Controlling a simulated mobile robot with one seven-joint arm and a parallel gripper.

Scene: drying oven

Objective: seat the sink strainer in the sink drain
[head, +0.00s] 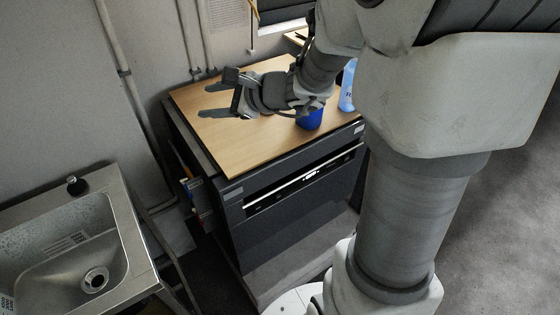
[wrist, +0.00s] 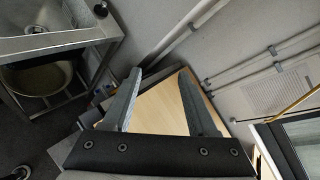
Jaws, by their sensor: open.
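The steel sink (head: 122,208) stands at the lower left of the head view. Its drain (head: 95,280) is a bright metal ring with a darker centre in the basin floor. A small dark round piece with a short stem (head: 75,185) is on the sink's back ledge; I cannot tell whether it is the strainer or a fitting. No other strainer is clear. My gripper (head: 204,100) is open and empty above the wooden top, away from the sink. In the wrist view its two fingers (wrist: 160,72) are spread with nothing between them.
The dark oven cabinet (head: 290,205) has a wooden top (head: 190,98). A blue cup (head: 310,119) and a pale blue bottle (head: 347,88) stand on it near my arm. Pipes (head: 122,70) run along the wall. A narrow gap separates sink and cabinet.

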